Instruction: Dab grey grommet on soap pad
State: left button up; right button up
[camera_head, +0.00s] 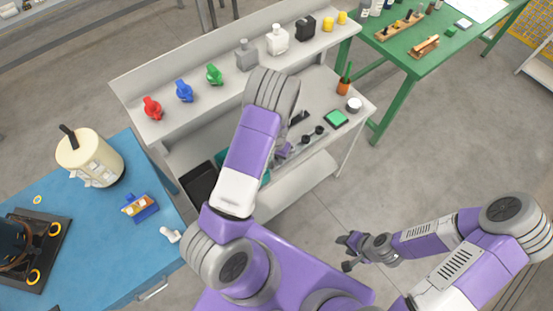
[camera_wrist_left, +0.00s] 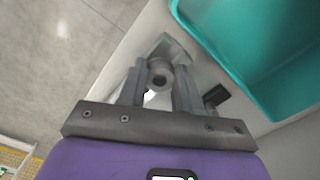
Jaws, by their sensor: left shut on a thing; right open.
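My left gripper (camera_wrist_left: 158,82) is shut on a grey grommet (camera_wrist_left: 158,72), a round grey piece with a dark hole, seen between the fingers in the left wrist view. In the head view my left arm reaches over the grey bench, and the grommet cannot be made out there. A green square pad (camera_head: 336,118) with a dark edge, which looks like the soap pad, lies on the bench to the right of that arm. My right gripper (camera_head: 350,250) is open and empty, away from the bench.
A teal bin (camera_wrist_left: 250,75) is close to my left gripper. Dark round parts (camera_head: 306,139) lie near the pad. An orange cup (camera_head: 344,86) and a white round tin (camera_head: 354,104) stand beyond it.

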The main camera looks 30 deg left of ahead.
pick_arm(q)
notch_tip(320, 180, up, 9)
jog(key=p, duration=0.1)
jog(key=shift+r, duration=0.5)
grip_shut()
dwell(0.4)
